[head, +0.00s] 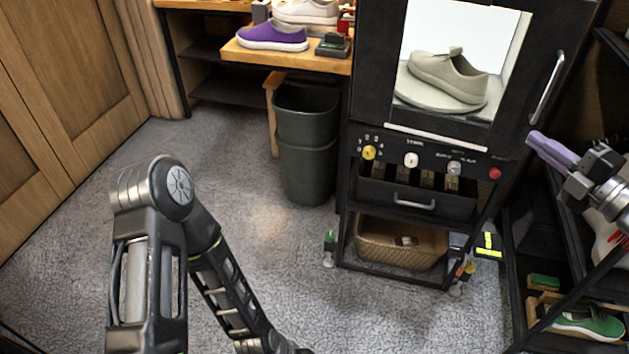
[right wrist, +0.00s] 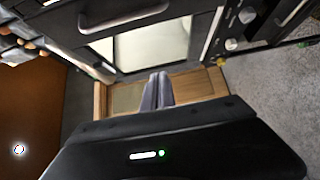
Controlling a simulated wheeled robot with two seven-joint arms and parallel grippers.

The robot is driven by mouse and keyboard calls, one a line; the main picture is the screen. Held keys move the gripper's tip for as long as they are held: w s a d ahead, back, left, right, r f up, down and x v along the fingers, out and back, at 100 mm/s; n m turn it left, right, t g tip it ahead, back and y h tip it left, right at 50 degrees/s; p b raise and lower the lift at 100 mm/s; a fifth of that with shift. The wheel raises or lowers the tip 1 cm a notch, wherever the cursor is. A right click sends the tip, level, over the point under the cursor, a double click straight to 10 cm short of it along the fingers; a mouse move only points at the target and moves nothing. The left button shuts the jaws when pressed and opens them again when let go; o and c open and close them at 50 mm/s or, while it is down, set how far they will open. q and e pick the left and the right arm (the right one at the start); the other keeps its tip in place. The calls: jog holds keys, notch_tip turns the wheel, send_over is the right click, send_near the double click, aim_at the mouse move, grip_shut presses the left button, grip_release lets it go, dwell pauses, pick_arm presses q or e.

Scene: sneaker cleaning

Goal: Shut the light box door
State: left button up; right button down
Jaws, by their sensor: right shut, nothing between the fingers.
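The light box (head: 436,137) is a tall black cabinet at the right of the head view. Its black door has a lit window, and a beige sneaker (head: 447,76) shows inside on a round pale stand. The door handle (head: 547,88) is a silver bar at the door's right side. The door looks flush with the front, but I cannot tell if it is fully shut. My right gripper (head: 540,144) is shut and empty, just right of the door's lower right corner. The wrist view shows its fingertips (right wrist: 158,80) together, with the window beyond. My left gripper is out of view.
Below the door are a knob panel (head: 411,160), a drawer and a wicker basket (head: 400,243). A dark bin (head: 306,140) stands left of the light box. A rack with a green shoe (head: 590,324) is at lower right. The carpet in the middle is clear.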

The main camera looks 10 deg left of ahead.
jog(key=v, duration=0.7)
jog(key=shift+s+d, duration=0.25)
jog(key=shift+s, duration=0.05)
dwell(0.5)
